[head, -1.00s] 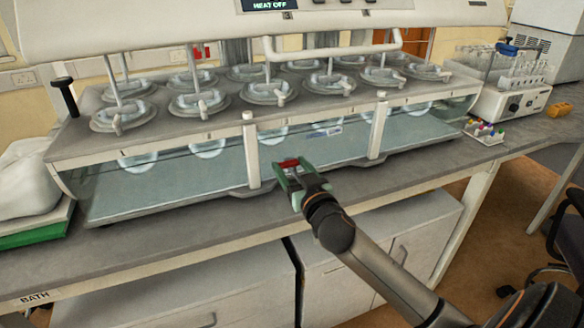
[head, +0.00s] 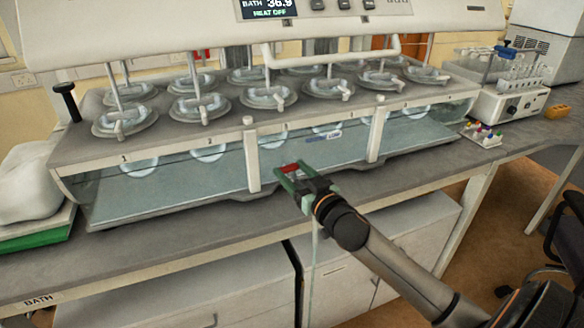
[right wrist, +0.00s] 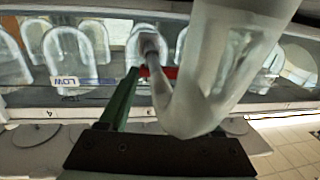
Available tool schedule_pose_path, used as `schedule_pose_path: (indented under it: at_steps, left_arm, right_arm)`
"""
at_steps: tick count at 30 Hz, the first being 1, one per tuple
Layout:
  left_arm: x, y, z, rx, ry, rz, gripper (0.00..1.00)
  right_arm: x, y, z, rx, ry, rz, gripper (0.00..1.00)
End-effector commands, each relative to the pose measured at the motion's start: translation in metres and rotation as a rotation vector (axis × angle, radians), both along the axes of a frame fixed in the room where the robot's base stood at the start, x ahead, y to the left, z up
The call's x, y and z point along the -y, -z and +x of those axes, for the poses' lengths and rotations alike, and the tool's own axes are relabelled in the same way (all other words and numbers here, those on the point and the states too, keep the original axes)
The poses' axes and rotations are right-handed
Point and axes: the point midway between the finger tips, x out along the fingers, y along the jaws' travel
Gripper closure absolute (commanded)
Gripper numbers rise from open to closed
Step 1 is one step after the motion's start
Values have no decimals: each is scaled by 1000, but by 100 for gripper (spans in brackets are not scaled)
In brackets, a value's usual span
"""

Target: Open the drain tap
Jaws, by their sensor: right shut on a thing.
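The drain tap's red lever (head: 289,168) is at the front of the water bath (head: 210,180), near its lower edge. My right gripper (head: 291,177) has its green fingers shut on the lever. In the right wrist view the red lever (right wrist: 160,72) shows beside a green finger (right wrist: 122,100) and is partly hidden. A pale translucent column (head: 313,262) hangs from the tap area past the bench edge; it looks like running water. It shows large and curved in the right wrist view (right wrist: 215,75). My left gripper is not in view.
The bath's lidded vessels stand above the tap. A display (head: 267,9) reads BATH 36.9, HEAT OFF. The bench front (head: 190,225) is clear to the left. White cabinets (head: 215,290) stand below. A rack of coloured-capped vials (head: 483,135) sits at right.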

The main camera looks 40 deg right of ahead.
Motion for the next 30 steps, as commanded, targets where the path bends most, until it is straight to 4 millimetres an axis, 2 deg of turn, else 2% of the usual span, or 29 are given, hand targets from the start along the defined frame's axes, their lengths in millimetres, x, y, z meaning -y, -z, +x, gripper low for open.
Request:
schedule_pose_path:
  at_steps: [1, 6, 11, 18, 30]
  left_arm:
    - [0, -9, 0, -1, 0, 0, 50]
    - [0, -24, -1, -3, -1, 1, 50]
    - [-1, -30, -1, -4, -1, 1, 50]
    - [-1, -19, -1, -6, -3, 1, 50]
    - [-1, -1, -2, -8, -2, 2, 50]
  right_arm:
    - [3, -3, -1, -5, -34, -5, 91]
    - [7, -4, -3, -8, -184, -8, 91]
    - [12, -2, -4, -8, -334, -12, 91]
    - [17, 1, -4, -3, -522, -8, 91]
    - [19, 0, -4, 1, -686, -4, 91]
